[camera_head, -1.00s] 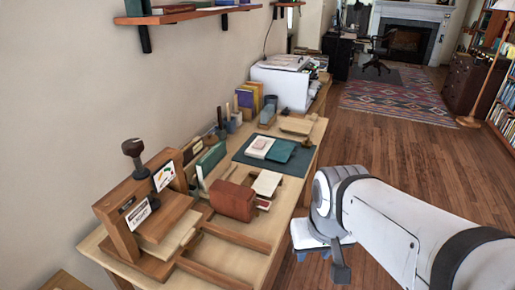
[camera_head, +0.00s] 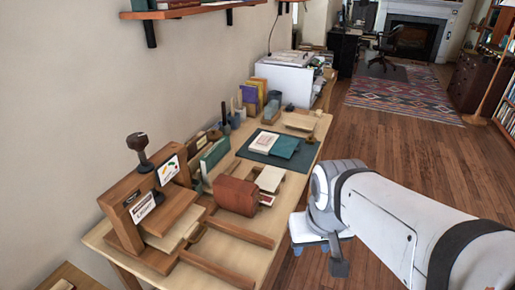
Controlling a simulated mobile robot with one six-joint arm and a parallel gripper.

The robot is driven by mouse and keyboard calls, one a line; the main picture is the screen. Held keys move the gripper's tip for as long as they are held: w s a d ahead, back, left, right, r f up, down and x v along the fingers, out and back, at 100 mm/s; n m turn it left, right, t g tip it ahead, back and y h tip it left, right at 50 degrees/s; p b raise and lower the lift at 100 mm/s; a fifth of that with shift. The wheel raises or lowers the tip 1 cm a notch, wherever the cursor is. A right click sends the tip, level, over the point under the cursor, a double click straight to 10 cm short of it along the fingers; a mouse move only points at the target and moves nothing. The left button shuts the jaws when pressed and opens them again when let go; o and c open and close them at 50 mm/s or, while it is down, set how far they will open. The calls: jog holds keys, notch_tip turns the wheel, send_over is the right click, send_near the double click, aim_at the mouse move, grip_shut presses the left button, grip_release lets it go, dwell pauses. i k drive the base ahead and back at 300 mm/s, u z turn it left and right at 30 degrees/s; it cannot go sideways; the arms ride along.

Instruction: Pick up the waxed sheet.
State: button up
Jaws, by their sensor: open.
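I cannot tell for sure which thing is the waxed sheet. A pale flat sheet-like piece (camera_head: 270,178) lies on the workbench (camera_head: 255,232) just behind a brown block (camera_head: 236,194). A white booklet (camera_head: 262,142) and a teal one (camera_head: 285,147) lie on a dark mat (camera_head: 253,155) farther back. My gripper (camera_head: 338,262) hangs beyond the bench's right edge, over the floor. It is open, with no object seen in it; its fingers are small and partly hidden by my wrist. It is apart from everything on the bench.
A wooden press (camera_head: 140,205) stands at the bench's left front, beside wooden rails (camera_head: 222,268). Upright books (camera_head: 214,155) and pots line the wall side. A white printer (camera_head: 284,82) stands at the back. The wooden floor (camera_head: 400,150) to the right is clear.

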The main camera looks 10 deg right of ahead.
aim_at(269, 179)
jog(key=u, duration=0.15)
jog(key=k, duration=0.5)
jog(key=z, duration=1.85)
jog(key=i, duration=2)
jog(key=u, duration=3.2)
jog(key=i, duration=0.25)
jog(key=z, duration=0.15)
